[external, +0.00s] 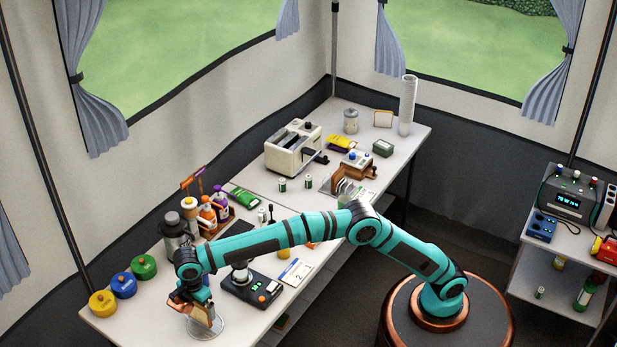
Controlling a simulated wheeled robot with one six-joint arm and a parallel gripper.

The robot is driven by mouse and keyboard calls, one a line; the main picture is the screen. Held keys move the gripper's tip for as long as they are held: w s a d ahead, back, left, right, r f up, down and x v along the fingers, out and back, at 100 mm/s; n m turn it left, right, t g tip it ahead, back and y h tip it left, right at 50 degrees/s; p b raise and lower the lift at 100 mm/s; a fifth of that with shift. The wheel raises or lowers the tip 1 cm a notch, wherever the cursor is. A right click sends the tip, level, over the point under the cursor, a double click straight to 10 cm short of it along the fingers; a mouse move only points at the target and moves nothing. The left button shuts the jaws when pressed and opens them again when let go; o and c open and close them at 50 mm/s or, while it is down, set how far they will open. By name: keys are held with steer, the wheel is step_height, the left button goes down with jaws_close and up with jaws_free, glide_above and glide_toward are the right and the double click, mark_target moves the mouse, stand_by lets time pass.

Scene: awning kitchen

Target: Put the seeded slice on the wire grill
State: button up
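My gripper (193,302) is at the front left end of the long table, pointing down. A tan slice with a brown edge (206,314), which looks like the seeded slice, is upright between its fingers; seeds are too small to make out. The gripper looks shut on it. Just below is a round grey disc (216,332), which looks like the wire grill, lying on the table. The slice overlaps it in this view; I cannot tell whether they touch.
A black scale-like device (250,287) stands right of the gripper, with a white card (296,271) beyond. Yellow (102,303), blue and green round containers stand to the left. A dark grinder-like jar (174,235) is behind.

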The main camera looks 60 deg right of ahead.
step_height(320, 180, up, 12)
steer(key=shift+r, duration=0.15)
stand_by(0.5)
